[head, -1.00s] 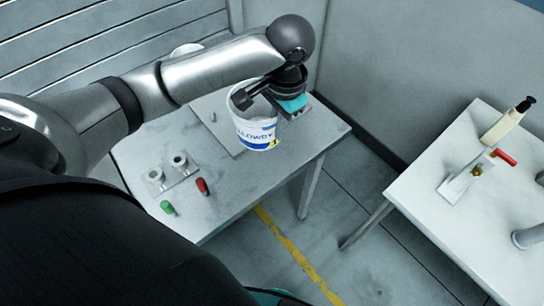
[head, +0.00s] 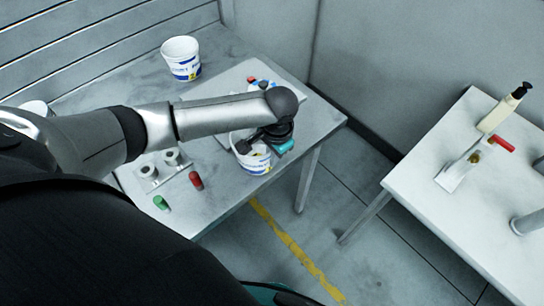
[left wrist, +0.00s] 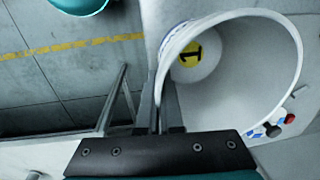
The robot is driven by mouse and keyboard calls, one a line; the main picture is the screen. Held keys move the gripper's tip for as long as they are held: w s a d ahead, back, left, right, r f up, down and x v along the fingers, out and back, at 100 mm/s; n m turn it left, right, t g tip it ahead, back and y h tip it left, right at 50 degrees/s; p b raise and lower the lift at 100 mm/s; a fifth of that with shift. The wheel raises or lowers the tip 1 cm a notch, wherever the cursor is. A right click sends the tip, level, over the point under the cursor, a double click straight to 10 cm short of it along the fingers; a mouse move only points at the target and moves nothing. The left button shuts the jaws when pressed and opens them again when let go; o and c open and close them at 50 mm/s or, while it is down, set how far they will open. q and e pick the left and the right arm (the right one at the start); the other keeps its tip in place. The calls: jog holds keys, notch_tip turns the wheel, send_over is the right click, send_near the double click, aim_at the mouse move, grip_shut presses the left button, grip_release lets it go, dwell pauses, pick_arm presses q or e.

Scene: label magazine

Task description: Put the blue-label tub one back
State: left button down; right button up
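A white tub (head: 253,163) with a blue label and a yellow patch is at the table's front right edge. My left gripper (head: 262,138) is at its rim, shut on the tub's wall. In the left wrist view, the fingers (left wrist: 160,112) pinch the near wall of the tub (left wrist: 255,65), and a yellow disc with a black 1 shows inside. I cannot tell whether the tub touches the table. A second white tub (head: 181,59) with a blue and yellow label stands upright at the back left. My right gripper is not in view.
A grey plate (head: 240,72) with small red and blue parts (head: 262,84) lies partly behind my arm. A red peg (head: 196,180), a green peg (head: 160,202) and two grey rings (head: 148,170) are at the front. A second table (head: 440,145) stands right, across open floor.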

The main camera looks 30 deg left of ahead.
pick_arm(q)
jog(key=c, duration=1.5)
grip_release()
jog(key=shift+f, duration=0.15)
jog(key=o, duration=0.4)
jog(key=r, duration=0.4)
jog(key=r+p, duration=0.1)
jog(key=r, duration=0.3)
jog(key=d+r, duration=0.1)
jog(key=r, duration=0.3)
jog(key=shift+s+r, duration=0.2)
